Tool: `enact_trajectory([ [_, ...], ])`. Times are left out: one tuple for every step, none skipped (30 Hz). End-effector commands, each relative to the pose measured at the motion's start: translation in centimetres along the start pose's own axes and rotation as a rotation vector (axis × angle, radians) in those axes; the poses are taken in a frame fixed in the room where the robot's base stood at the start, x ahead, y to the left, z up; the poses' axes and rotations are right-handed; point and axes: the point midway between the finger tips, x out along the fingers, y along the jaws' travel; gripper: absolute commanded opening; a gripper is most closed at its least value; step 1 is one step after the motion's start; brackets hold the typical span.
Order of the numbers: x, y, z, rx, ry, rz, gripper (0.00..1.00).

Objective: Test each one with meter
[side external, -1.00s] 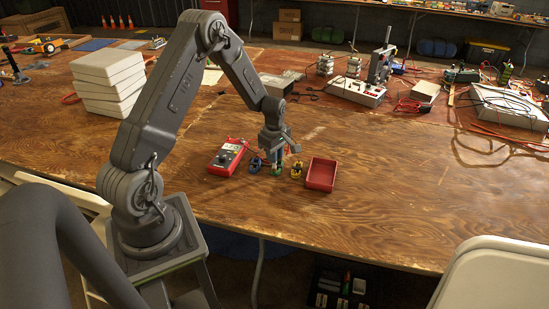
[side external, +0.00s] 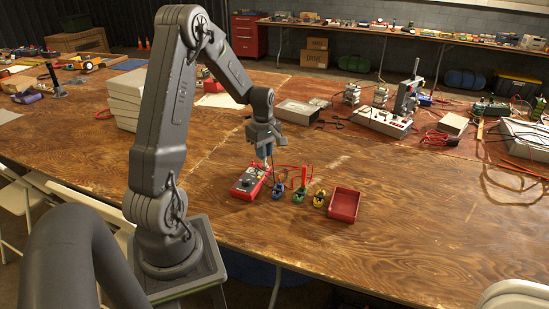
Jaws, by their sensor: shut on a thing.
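A red meter (side external: 248,183) with a dark face lies on the wooden table. To its right stand a small blue piece (side external: 278,191), a green piece (side external: 298,196) and a yellow piece (side external: 319,199), in a row. An upright red probe-like piece (side external: 304,177) with a red wire stands at the green one; contact is unclear. My gripper (side external: 266,155) points down above the meter's far right corner. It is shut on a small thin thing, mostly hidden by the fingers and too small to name.
An open red tray (side external: 345,205) stands right of the row and looks empty. Red wires (side external: 289,167) loop behind the row. A stack of pale boxes (side external: 126,100) is behind my arm. A grey bench device (side external: 382,121) stands farther back. The table front right is clear.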

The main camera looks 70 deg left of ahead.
Motion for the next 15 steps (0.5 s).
enact_trajectory([
  [0.0,0.5,0.3,0.020,0.001,0.001,0.00],
  [0.0,0.9,0.7,0.037,0.000,0.001,0.00],
  [0.2,1.7,1.4,0.066,0.000,0.001,0.00],
  [0.3,2.4,2.1,0.091,0.000,0.000,0.00],
  [0.5,3.1,2.8,0.117,0.000,0.000,0.00],
  [0.7,4.1,4.0,0.155,-0.001,-0.001,0.00],
  [0.9,4.9,4.9,0.184,-0.001,-0.001,0.00],
  [1.1,5.6,5.8,0.213,0.000,-0.001,0.00],
  [1.4,6.5,7.1,0.249,0.000,-0.001,0.00],
  [1.5,7.1,8.0,0.276,0.000,-0.001,0.00],
  [1.7,7.7,8.9,0.300,0.000,-0.002,0.00],
  [1.9,8.3,10.0,0.331,0.000,-0.001,0.00],
  [2.1,8.7,10.8,0.352,-0.001,-0.002,0.00],
  [2.2,9.1,11.5,0.371,0.000,-0.001,0.00],
  [2.4,9.5,12.3,0.392,0.000,-0.001,0.00],
])
